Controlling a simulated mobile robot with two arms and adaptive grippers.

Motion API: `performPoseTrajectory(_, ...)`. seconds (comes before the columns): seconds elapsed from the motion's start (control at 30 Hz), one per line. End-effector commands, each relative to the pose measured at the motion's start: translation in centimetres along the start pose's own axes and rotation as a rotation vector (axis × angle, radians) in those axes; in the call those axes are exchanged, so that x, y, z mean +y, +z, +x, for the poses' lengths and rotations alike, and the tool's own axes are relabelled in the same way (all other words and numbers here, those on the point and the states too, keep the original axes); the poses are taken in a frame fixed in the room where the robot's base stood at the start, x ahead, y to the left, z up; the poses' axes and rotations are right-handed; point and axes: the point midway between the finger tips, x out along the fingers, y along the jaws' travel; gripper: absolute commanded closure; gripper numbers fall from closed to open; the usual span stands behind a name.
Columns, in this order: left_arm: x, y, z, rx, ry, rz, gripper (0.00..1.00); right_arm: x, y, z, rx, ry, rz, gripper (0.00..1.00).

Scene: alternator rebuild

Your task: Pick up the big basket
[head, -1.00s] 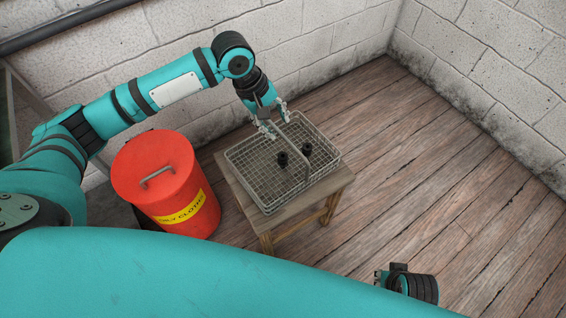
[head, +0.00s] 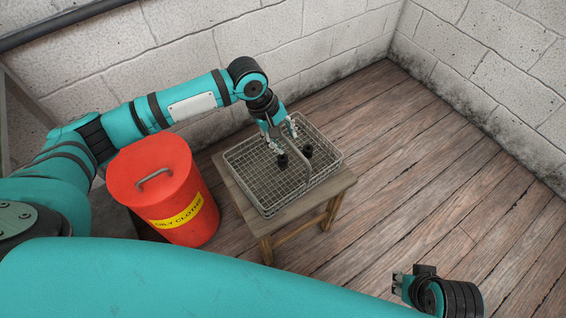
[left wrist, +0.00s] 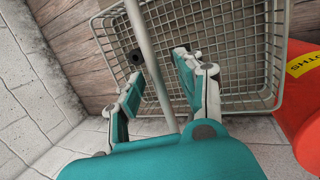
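The big basket (head: 252,176) is a grey wire basket on a small wooden stool, with an arched handle across its middle. It also shows in the left wrist view (left wrist: 240,50). My left gripper (head: 282,134) is low over the basket, at the handle. In the left wrist view the handle (left wrist: 141,28) runs between the spread fingers of this gripper (left wrist: 158,72), with gaps beside it. Two dark cylindrical parts (head: 307,151) are in the basket. My right gripper (head: 399,284) is at the bottom right, away from the basket; its finger state is unclear.
The wooden stool (head: 285,243) stands on a plank floor. A red lidded bin (head: 190,215) with a yellow label stands close on its left. A block wall (head: 330,35) rises behind. The floor to the right (head: 440,150) is clear.

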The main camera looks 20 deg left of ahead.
Motion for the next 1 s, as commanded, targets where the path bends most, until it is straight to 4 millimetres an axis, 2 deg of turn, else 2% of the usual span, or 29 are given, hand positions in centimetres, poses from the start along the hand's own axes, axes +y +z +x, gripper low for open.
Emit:
performPoseTrajectory(0.07,0.01,0.0,-0.03,0.0,0.0,0.0,0.65,0.01,0.0,0.01,0.0,0.0,0.0,1.0)
performPoseTrajectory(0.33,-0.01,0.0,-0.04,0.0,0.0,0.0,1.0,0.01,0.0,0.03,0.0,0.0,0.0,1.0)
performPoseTrajectory(1.0,0.2,-0.01,-0.27,0.001,0.005,0.001,1.0,0.0,-0.03,0.01,0.0,0.0,0.0,1.0)
